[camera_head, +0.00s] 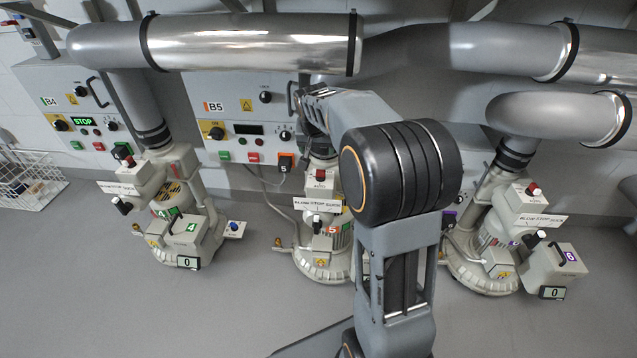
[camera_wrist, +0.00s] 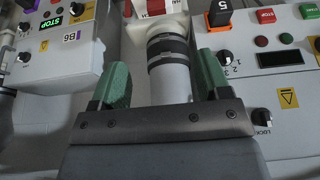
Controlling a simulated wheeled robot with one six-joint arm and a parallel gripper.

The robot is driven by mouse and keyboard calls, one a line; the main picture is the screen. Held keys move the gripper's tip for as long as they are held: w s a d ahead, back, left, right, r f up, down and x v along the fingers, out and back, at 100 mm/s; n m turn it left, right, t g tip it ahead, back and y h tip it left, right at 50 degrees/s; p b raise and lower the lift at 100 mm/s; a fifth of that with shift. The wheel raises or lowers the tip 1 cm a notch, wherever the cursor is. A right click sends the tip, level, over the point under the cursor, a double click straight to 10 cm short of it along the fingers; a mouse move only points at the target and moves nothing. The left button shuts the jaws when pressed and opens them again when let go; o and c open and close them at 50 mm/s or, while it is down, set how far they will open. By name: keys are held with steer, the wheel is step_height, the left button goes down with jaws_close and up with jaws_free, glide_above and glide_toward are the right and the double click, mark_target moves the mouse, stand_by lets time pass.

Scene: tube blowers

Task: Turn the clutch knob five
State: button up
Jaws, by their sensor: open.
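Blower 5 (camera_head: 318,262) stands in the middle of the head view, partly hidden by my arm. I can read no clutch label, so I cannot tell which knob is the clutch. Panel B5 (camera_head: 237,117) is behind it. My gripper (camera_wrist: 164,82) shows two green fingers, apart and empty in the wrist view. A grey pipe with dark bands (camera_wrist: 171,62) shows beyond the gap. The head view does not show the fingers clearly.
Panel B5 carries a 1-2-3 knob (camera_wrist: 225,58), a LOCK knob (camera_wrist: 262,117) and an orange 5 plug (camera_wrist: 220,14). Blower 4 (camera_head: 178,225) stands left, blower 6 (camera_head: 487,262) right. Large pipes (camera_head: 250,45) run overhead. The front floor (camera_head: 130,310) is clear.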

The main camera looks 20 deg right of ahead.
mark_target(319, 171)
steer(key=b+x, duration=0.5)
steer(key=x, duration=0.9)
steer(key=shift+w+d+f, duration=0.1)
steer(key=shift+w+f, duration=0.1)
steer(key=shift+w, duration=0.05)
steer(key=shift+c, duration=0.5)
steer(key=c, duration=0.8)
